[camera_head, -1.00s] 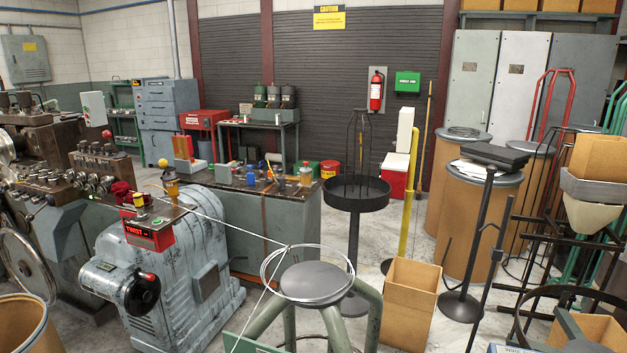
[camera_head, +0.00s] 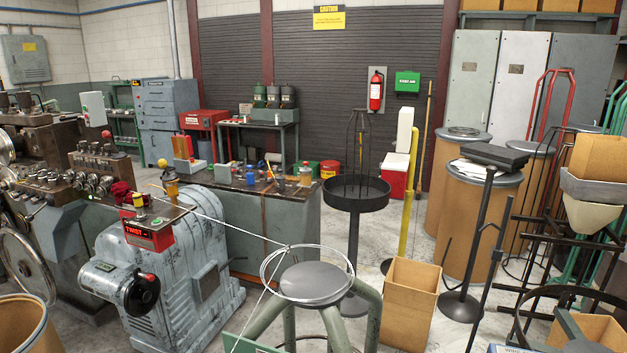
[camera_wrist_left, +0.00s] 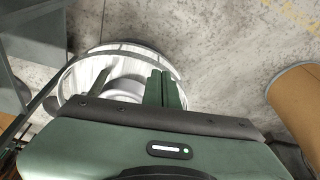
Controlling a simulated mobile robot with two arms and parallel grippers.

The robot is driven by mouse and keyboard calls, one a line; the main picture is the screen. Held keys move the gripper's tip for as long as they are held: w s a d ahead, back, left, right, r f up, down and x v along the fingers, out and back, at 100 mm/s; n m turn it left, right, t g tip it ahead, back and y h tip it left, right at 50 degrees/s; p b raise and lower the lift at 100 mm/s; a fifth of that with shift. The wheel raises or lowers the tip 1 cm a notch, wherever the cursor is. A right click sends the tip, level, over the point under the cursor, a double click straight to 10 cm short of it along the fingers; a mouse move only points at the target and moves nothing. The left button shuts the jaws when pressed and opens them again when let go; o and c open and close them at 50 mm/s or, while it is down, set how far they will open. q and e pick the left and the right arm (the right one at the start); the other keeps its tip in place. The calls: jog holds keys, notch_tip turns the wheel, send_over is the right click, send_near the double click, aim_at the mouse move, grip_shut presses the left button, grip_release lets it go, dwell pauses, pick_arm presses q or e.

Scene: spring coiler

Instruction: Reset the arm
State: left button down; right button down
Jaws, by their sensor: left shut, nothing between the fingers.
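My left gripper (camera_wrist_left: 164,90) shows in the left wrist view. Its two dark green fingers lie close together, shut with nothing between them. Neither of my arms shows in the head view, and my right gripper is in no view.
The coiling machine (camera_head: 165,262) stands at left, its wire running to a loop (camera_head: 270,262) around a grey stool (camera_head: 312,282). A cardboard box (camera_head: 408,300) stands right of it. The wrist view shows bare concrete floor (camera_wrist_left: 215,50) and a brown drum (camera_wrist_left: 298,98).

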pick_arm(q)
jog(key=s+a+f+g, duration=0.1)
jog(key=s+f, duration=0.3)
jog(key=f, duration=0.6)
jog(key=s+f, duration=0.4)
jog(key=f, duration=0.5)
jog(key=s+a+f, duration=0.2)
jog(key=s+f, duration=0.7)
jog(key=s, duration=0.2)
jog(key=shift+s+a+g, duration=0.2)
jog(key=shift+s+g, duration=0.2)
